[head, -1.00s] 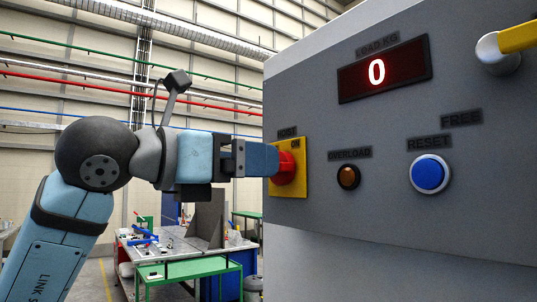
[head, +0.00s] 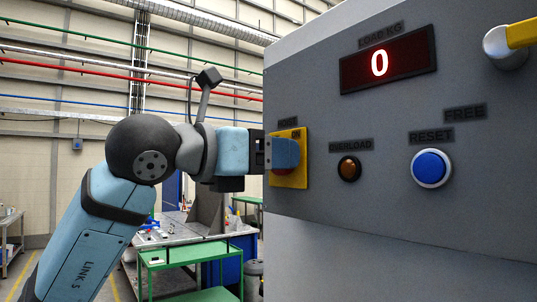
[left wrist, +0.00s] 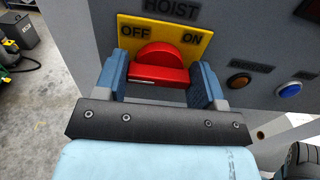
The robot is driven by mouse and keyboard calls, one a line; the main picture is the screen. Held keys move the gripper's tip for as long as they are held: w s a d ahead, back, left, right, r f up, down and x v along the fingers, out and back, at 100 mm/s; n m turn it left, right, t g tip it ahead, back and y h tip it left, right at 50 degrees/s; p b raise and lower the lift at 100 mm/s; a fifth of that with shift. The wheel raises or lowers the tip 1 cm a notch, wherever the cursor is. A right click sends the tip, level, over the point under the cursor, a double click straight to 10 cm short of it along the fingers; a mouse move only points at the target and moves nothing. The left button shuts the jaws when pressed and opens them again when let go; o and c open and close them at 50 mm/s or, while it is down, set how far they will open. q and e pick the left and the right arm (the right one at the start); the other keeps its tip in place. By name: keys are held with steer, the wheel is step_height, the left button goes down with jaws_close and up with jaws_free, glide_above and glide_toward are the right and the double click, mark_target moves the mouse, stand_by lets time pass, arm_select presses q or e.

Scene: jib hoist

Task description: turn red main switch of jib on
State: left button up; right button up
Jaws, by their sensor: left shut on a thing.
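The red main switch (left wrist: 160,66) sits on a yellow plate (left wrist: 197,41) marked OFF at left and ON at right, under the word HOIST. In the left wrist view its grip bar lies roughly level, with a thin pale mark on its left part. I cannot tell which label it points at. My left gripper (left wrist: 160,82) is shut on the switch, one blue finger at each end of the bar. In the head view, the gripper (head: 286,153) covers most of the switch, and the yellow plate (head: 290,178) shows around it. My right gripper is not in view.
The grey panel (head: 390,200) also carries a load display (head: 388,64) reading 0, an amber overload lamp (head: 349,168), a blue reset button (head: 431,168) and a yellow lever (head: 522,34). A green table (head: 185,256) stands behind at left.

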arm_select(q)
steer(key=shift+s+d+f+m+b, duration=0.1)
steer(key=shift+m+b, duration=3)
steer(key=shift+m, duration=1.45)
steer(key=shift+s+d+f+m+b, duration=0.1)
steer(key=shift+m+b, duration=2.95)
steer(key=shift+m, duration=1.5)
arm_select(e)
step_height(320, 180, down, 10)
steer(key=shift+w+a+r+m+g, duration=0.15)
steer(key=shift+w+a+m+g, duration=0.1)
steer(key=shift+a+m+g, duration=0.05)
arm_select(q)
steer(key=o, duration=0.9)
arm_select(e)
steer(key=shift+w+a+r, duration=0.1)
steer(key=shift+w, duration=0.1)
arm_select(q)
steer(key=shift+a, duration=0.1)
